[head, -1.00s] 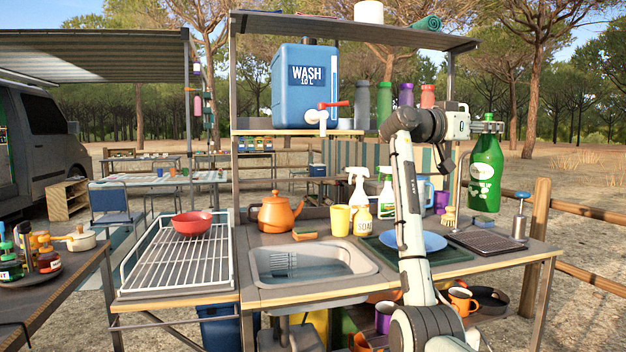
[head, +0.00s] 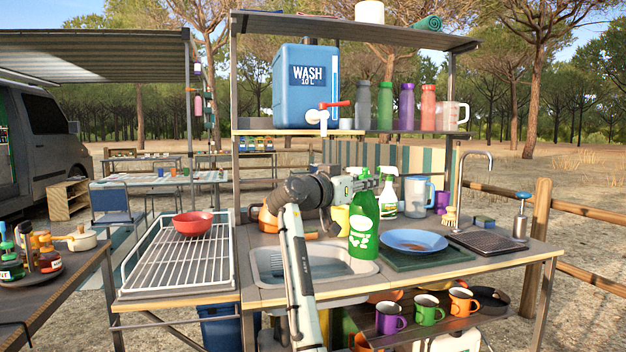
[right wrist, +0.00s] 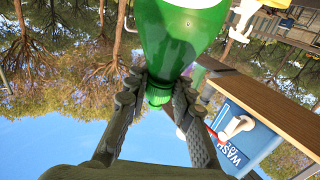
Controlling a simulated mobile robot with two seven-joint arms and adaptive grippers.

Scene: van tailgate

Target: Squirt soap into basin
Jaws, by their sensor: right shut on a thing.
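My right gripper (head: 366,184) is shut on a green bottle (head: 364,228) with a white label, near its top. The bottle hangs upright in front of the right edge of the basin (head: 268,262). In the right wrist view, the fingers (right wrist: 158,92) close around the neck by the green cap (right wrist: 159,94), and the bottle body (right wrist: 172,40) extends away from them. The basin is set in the counter, and my right arm covers part of it. Whether the bottle touches the counter cannot be told. My left gripper is not in view.
A blue plate (head: 414,240) lies on a dark green mat right of the bottle. A spray bottle (head: 388,192), a blue jug (head: 419,196) and a yellow cup (head: 340,219) stand behind. A red bowl (head: 193,222) sits on the rack (head: 180,262) at left.

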